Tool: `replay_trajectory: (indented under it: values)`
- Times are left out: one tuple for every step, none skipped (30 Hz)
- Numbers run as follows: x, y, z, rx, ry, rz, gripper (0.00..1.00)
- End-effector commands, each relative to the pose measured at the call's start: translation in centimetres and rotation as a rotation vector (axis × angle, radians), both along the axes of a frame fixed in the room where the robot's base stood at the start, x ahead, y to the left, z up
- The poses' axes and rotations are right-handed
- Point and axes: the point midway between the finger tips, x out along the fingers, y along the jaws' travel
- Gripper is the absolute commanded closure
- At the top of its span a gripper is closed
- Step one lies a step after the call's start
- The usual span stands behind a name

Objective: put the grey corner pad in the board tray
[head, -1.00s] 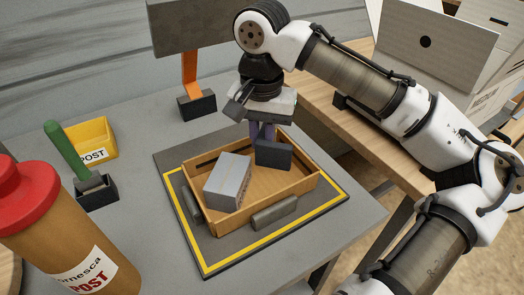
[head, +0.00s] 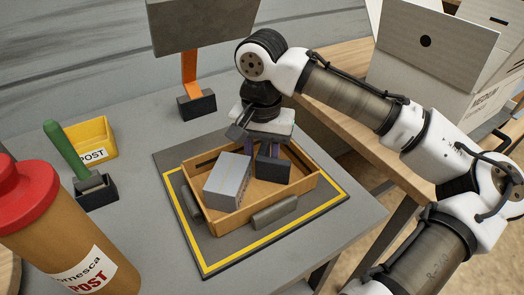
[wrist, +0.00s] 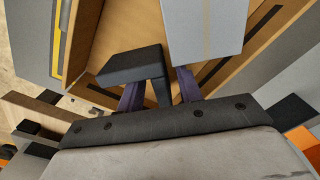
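The grey corner pad (head: 273,169) is a dark, L-shaped block hanging under my gripper (head: 266,147) in the head view. It is inside the walls of the wooden board tray (head: 235,223), towards the back right, beside a grey box. I cannot tell whether its lower end touches the tray floor. In the wrist view the pad (wrist: 130,66) has one arm between the two purple fingers of my gripper (wrist: 160,88). The gripper looks shut on that arm, though the contact is partly hidden.
A light grey box (head: 228,180) fills the tray's left half. Grey pads (head: 274,213) sit outside its walls, on a yellow-edged mat (head: 208,268). A red-capped bottle (head: 65,230), a green-handled tool (head: 65,150) and a yellow bin (head: 97,138) stand left. An orange-stemmed stand (head: 190,75) is behind.

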Motion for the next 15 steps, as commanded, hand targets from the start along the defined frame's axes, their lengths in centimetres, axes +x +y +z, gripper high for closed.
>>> replay_trajectory:
  values:
    - [0.0, 0.0, 0.0, 0.000, 0.000, 0.000, 0.65]
    - [0.0, 0.0, 0.0, 0.000, 0.000, 0.000, 0.65]
    - [0.0, 0.0, 0.0, 0.000, 0.000, 0.000, 0.65]
    - [0.0, 0.0, 0.1, 0.000, 0.000, 0.000, 0.65]
    - [0.0, 0.0, 0.2, 0.000, -0.001, 0.000, 0.65]
    - [0.0, 0.0, 0.4, -0.001, -0.001, 0.000, 0.65]
    - [0.0, 0.0, 0.7, 0.000, -0.001, 0.000, 0.65]
    - [0.1, 0.0, 1.0, 0.000, -0.002, -0.001, 0.65]
    - [0.1, 0.0, 1.6, 0.000, -0.003, -0.001, 0.65]
    - [0.1, 0.1, 2.1, 0.000, -0.003, -0.001, 0.65]
    - [0.1, 0.0, 2.7, 0.000, -0.002, 0.000, 0.65]
    - [0.1, 0.1, 3.5, 0.001, -0.003, 0.000, 0.65]
    - [0.1, 0.0, 4.2, 0.000, -0.003, -0.001, 0.65]
    - [0.1, 0.0, 4.9, 0.001, -0.002, -0.001, 0.65]
    - [0.1, 0.1, 5.8, 0.000, -0.003, -0.001, 0.65]
